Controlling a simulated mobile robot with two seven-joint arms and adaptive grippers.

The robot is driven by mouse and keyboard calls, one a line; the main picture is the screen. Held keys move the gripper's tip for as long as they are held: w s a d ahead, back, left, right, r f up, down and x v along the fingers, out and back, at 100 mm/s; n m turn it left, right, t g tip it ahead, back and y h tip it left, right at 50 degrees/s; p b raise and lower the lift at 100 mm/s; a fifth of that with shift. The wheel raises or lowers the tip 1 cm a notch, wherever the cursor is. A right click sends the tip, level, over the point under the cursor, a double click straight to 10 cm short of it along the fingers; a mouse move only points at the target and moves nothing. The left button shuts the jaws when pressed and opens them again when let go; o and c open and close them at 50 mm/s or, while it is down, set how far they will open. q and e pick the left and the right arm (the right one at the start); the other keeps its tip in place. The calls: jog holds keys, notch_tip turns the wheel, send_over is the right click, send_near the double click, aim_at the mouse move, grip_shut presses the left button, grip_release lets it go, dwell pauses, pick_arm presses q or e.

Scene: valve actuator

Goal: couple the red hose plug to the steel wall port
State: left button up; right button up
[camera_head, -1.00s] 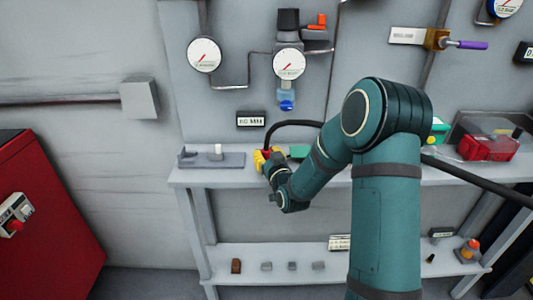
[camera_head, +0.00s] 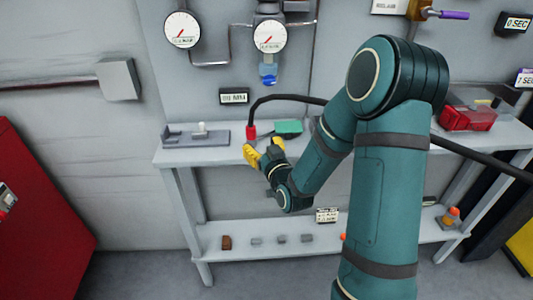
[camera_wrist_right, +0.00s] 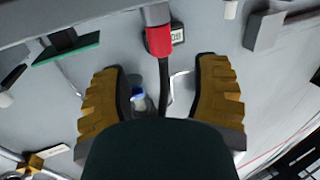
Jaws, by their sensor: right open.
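The red plug (camera_head: 251,131) sits at the end of the black hose (camera_head: 290,98), at the back of the upper shelf. In the right wrist view the red plug (camera_wrist_right: 159,42) is just beyond the fingertips, centred between them. My right gripper (camera_head: 264,149) is open and empty near the shelf's front edge, with yellow fingers spread; its fingers also frame the right wrist view (camera_wrist_right: 160,70). I cannot pick out the steel wall port with certainty. My left gripper is not in view.
A grey fixture with a white peg (camera_head: 196,134) stands left on the upper shelf (camera_head: 190,156). A green block (camera_head: 289,127) lies right of the plug. A red case (camera_head: 468,117) is farther right. Gauges (camera_head: 182,29) and pipes are on the wall behind.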

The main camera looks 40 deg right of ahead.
jog(key=v, duration=0.3)
jog(key=shift+s+a, duration=0.1)
jog(key=shift+s, duration=0.3)
jog(key=a+f+g+y, duration=0.25)
jog(key=a+f, duration=0.25)
jog(key=f, duration=0.3)
jog(key=a+f+g+y, duration=0.2)
jog(key=a+f+g, duration=0.2)
jog(key=a+f, duration=0.25)
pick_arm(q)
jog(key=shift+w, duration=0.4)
pick_arm(e)
jog(key=s+a+f+g+y, duration=0.3)
jog(key=s+a+f+g, duration=0.6)
jog(key=s+a+f, duration=0.4)
jog(key=shift+s+a+f+n, duration=0.35)
jog(key=shift+s+n, duration=0.05)
jog(key=shift+s, duration=0.15)
